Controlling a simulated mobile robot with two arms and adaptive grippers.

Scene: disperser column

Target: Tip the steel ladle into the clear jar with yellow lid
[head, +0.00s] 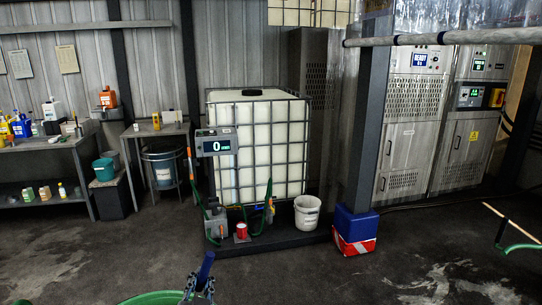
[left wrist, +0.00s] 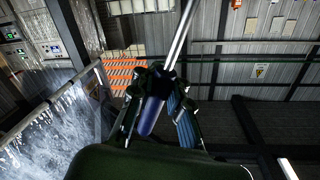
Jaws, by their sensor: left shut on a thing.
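My left gripper (head: 203,289) is at the bottom of the head view, shut on the blue handle (head: 206,266) of a long tool. In the left wrist view the gripper (left wrist: 158,88) closes around this blue grip (left wrist: 152,116), and a thin steel shaft (left wrist: 181,36) runs up out of the frame. I take it for the steel ladle; its bowl is not in view. I cannot make out a clear jar with yellow lid in either view. My right gripper is not in view.
A green round rim (head: 152,298) lies at the bottom edge beside the gripper. A caged white tank (head: 258,140) stands ahead, with a white bucket (head: 307,212) at its right. A blue-and-red block (head: 355,230) surrounds the post foot. Benches (head: 75,146) stand left. Open floor lies between.

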